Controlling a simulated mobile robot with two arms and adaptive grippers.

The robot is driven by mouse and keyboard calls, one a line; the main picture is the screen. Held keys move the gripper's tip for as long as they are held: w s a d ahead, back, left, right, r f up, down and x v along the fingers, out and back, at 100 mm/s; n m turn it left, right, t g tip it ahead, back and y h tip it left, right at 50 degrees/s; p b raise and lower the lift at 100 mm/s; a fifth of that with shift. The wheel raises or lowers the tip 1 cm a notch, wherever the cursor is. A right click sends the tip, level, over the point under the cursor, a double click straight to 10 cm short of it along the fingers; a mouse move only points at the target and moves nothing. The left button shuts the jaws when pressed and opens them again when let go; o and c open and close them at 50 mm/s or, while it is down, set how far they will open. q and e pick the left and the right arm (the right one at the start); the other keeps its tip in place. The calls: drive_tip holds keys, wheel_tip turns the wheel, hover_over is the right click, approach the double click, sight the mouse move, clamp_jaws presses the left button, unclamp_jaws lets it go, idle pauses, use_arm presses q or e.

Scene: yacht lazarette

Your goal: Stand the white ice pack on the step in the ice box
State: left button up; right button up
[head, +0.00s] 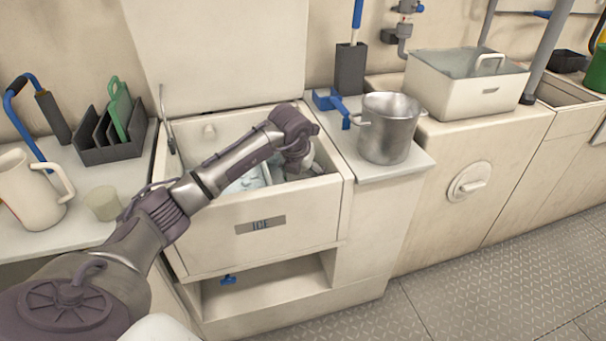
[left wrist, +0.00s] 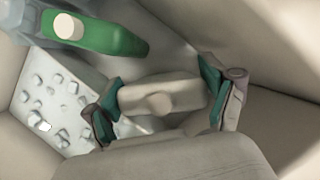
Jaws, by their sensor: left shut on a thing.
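The ice box (head: 262,252), labelled ICE, stands open with its lid (head: 220,50) up. My left gripper (head: 303,163) reaches down into its right part in the head view. In the left wrist view the left gripper (left wrist: 158,98) has teal-padded fingers on both sides of the white ice pack (left wrist: 160,96), shut on it. A round knob shows on the pack's near face. Loose ice (left wrist: 45,105) lies at the left, beside a green pack with a white cap (left wrist: 115,38). I cannot clearly tell the step or whether the pack touches it. My right gripper is out of view.
A steel pot (head: 388,130) and a blue tool (head: 335,103) stand on the counter right of the box. A dark rack (head: 115,145), a white jug (head: 28,190) and a small beige cup (head: 103,204) stand left. Box walls are close around the gripper.

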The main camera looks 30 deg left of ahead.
use_arm(q)
drive_tip(key=o, duration=1.2)
drive_tip(key=p+v, duration=0.1)
drive_tip(key=v, duration=0.5)
drive_tip(key=shift+r, duration=0.3)
drive_tip(key=p+v, duration=0.1)
drive_tip(key=v, duration=0.4)
drive_tip(key=shift+s+r, duration=0.2)
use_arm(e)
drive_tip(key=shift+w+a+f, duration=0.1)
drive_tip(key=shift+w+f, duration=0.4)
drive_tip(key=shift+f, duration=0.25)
